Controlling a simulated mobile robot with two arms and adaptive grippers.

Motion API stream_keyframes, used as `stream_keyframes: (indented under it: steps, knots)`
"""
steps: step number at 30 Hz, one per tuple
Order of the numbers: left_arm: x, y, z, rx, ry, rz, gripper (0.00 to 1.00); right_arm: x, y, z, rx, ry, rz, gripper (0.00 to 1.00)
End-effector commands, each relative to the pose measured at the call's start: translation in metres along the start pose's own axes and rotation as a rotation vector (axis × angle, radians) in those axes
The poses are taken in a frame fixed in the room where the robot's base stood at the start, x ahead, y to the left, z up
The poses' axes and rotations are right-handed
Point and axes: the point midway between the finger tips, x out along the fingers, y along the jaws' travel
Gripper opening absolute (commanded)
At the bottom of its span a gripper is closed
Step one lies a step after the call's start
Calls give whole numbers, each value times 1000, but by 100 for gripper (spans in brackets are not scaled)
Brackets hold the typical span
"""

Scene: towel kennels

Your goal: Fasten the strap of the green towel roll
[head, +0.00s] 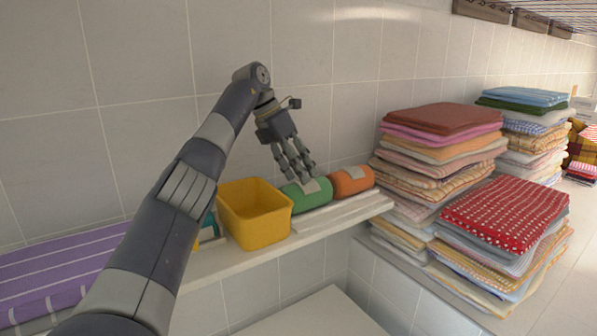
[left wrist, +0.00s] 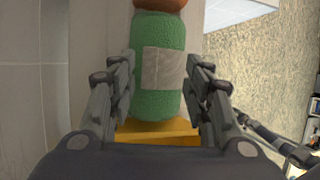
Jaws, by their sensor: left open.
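The green towel roll (head: 308,196) lies on a narrow white shelf between a yellow bin and an orange roll. A light grey strap patch shows on its upper side; the strap (left wrist: 164,68) is a pale square in the left wrist view, on the green roll (left wrist: 153,108). I cannot tell whether the strap is fastened. My left gripper (head: 305,177) is just above the green roll, fingers pointing down. In the left wrist view the open fingers (left wrist: 165,82) stand on either side of the roll and strap, with nothing gripped. My right gripper is not in view.
The yellow bin (head: 240,222) stands directly left of the green roll, and the orange roll (head: 352,182) lies to its right. Tall stacks of folded towels (head: 440,150) rise at the right end of the white shelf (head: 230,262). A tiled wall (head: 140,110) runs close behind.

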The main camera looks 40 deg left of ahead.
Motion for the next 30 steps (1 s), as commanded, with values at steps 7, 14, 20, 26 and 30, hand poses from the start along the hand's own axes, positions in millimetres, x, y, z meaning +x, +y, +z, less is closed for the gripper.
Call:
stream_keyframes:
  steps: [7,14,20,26,30]
  knots:
    - [-37,2,0,-4,-2,1,46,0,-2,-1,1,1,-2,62]
    - [-58,3,0,-3,1,0,46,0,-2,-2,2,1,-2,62]
    - [-66,3,-1,-3,1,0,46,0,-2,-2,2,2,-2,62]
    - [-68,4,-2,-3,3,0,46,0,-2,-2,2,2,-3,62]
    - [-67,4,-2,-3,2,0,46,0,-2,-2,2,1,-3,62]
